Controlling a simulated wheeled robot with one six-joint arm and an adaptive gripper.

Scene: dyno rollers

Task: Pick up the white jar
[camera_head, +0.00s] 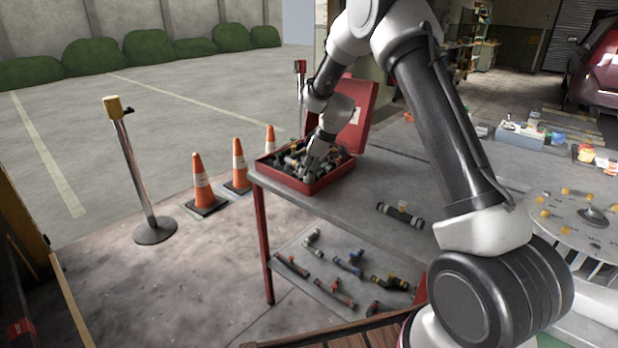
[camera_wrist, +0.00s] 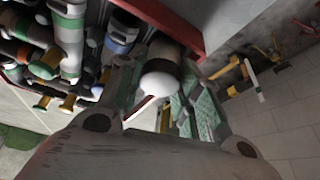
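A white rounded end (camera_wrist: 160,80), perhaps the white jar, shows between my fingertips in the wrist view, with a dark cylindrical part behind it. My gripper (camera_wrist: 158,92) has its two green-padded fingers apart, one on each side of this white end. I cannot tell whether either pad touches it. In the head view my gripper (camera_head: 318,152) reaches down into an open red case (camera_head: 312,187) on the grey table (camera_head: 385,228). The gripper and arm cover part of the case's contents, and no white jar can be made out there.
Several pipe fittings (camera_wrist: 68,40) crowd the case beside my gripper. The raised red lid (camera_head: 362,112) stands close behind it. A dark fitting (camera_head: 400,213) lies on the table, and more parts lie on the lower shelf (camera_head: 315,282). Traffic cones (camera_head: 202,185) stand left of the table.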

